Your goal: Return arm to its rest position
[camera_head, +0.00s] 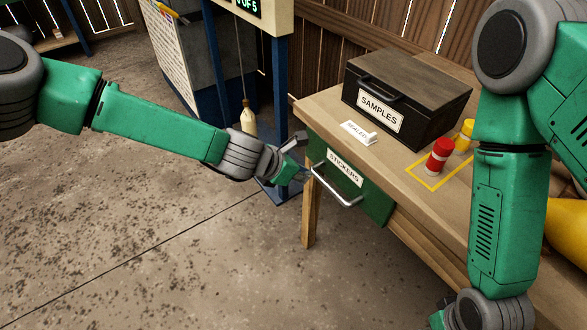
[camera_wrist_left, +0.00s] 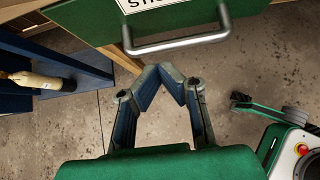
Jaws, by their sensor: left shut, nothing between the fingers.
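My left arm (camera_head: 160,125) reaches across from the left. Its gripper (camera_head: 302,158) is beside the left end of the green drawer labelled STICKERS, near the metal handle (camera_head: 338,190). In the left wrist view the gripper (camera_wrist_left: 172,72) has its fingertips together with nothing between them. The drawer front (camera_wrist_left: 185,22) and its handle (camera_wrist_left: 180,44) are just beyond the fingertips, and the fingers look clear of the handle.
A wooden workbench (camera_head: 400,165) carries a black SAMPLES box (camera_head: 405,95), a white SEALED label (camera_head: 358,132), a red canister (camera_head: 439,156) and a yellow one (camera_head: 464,136). A blue-framed stand (camera_head: 277,70) with a hanging pale bottle (camera_head: 248,117) is behind the gripper. The floor at left is clear.

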